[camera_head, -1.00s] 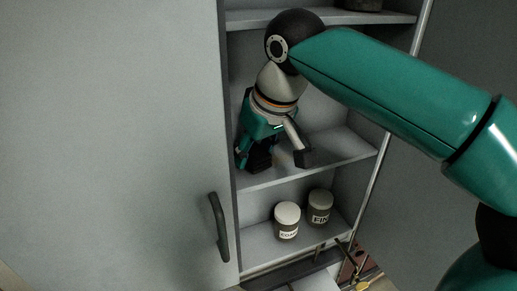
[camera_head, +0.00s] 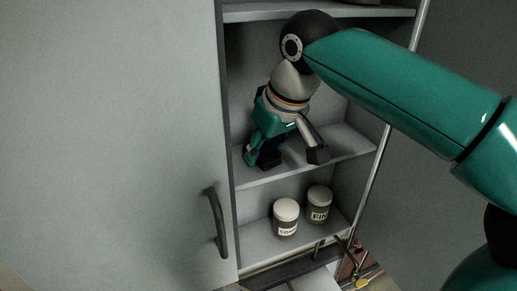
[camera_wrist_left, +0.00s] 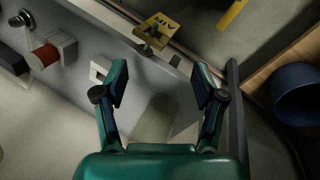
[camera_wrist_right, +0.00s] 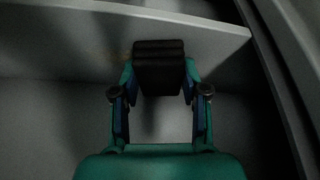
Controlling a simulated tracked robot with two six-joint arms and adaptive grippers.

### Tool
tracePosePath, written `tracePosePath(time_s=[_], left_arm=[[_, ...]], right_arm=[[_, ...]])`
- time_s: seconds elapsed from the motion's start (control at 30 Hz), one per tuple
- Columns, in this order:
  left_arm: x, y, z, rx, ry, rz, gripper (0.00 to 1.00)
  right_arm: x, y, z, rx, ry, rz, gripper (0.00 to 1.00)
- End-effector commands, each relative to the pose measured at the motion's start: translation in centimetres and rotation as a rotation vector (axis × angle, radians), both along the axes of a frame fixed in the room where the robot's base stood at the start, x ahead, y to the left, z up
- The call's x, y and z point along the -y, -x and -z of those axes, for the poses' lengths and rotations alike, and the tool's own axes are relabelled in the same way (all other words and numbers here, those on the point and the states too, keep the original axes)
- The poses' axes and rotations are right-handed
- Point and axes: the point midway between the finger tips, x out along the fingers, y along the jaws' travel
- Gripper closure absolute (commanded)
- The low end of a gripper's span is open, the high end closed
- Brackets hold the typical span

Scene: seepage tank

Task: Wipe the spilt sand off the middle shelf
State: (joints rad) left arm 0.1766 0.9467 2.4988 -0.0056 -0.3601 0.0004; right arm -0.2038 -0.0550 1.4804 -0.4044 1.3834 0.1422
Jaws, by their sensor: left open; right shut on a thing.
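The middle shelf (camera_head: 345,147) is a grey board inside the open cabinet. My right gripper (camera_head: 262,155) is over its left part, shut on a dark ribbed block. In the right wrist view the block (camera_wrist_right: 158,68) sits between the fingers, in front of the shelf (camera_wrist_right: 60,45). I cannot tell if it touches the board. A faint brownish patch, perhaps sand (camera_wrist_right: 113,54), shows left of the block. My left gripper (camera_wrist_left: 160,88) is open and empty in the left wrist view, outside the head view.
An upper shelf (camera_head: 290,14) is above. A blue container (camera_wrist_left: 296,92) is right of my left gripper.

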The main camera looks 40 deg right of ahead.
Motion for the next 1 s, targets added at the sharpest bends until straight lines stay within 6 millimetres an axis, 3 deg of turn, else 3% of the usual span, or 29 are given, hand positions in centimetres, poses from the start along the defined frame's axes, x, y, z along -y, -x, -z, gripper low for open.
tracePosePath(time_s=[1.0], left_arm=[[0.0, 0.0, -0.2, 0.000, 0.000, 0.000, 0.30]], right_arm=[[5.5, 1.4, 0.4, -0.007, 0.001, 0.003, 0.93]])
